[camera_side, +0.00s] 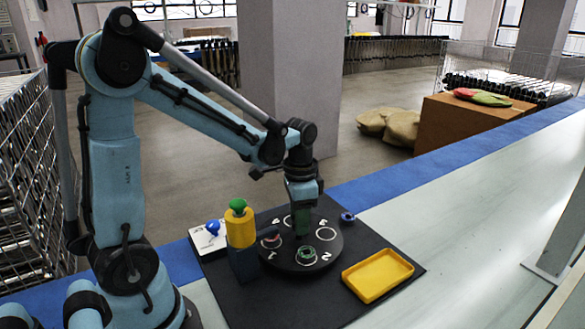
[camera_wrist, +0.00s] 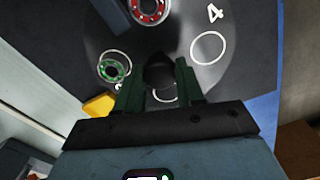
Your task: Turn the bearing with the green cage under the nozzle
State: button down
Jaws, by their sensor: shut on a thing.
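A dark round turntable (camera_side: 318,264) carries numbered white ring marks. The bearing with the green cage (camera_side: 307,256) lies on the turntable's front side, by the number 2; it also shows in the wrist view (camera_wrist: 113,69), at left. A bearing with a red cage (camera_side: 270,241) lies beside the yellow pump (camera_side: 240,228), and at the top of the wrist view (camera_wrist: 148,10). The nozzle itself is not clear to see. My gripper (camera_side: 302,232) points down over the turntable's middle. In the wrist view its fingers (camera_wrist: 156,72) are shut on a dark central knob (camera_wrist: 158,76).
The pump has a green top and stands on a dark blue block (camera_side: 244,264), left of the turntable. A yellow tray (camera_side: 378,274) lies at front right. A small blue ring (camera_side: 347,217) lies off the turntable.

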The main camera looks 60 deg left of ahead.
jog(key=shift+m, duration=7.1)
jog(key=c, duration=0.7)
grip_release()
jog(key=shift+r, duration=0.1)
notch_tip(320, 180, up, 12)
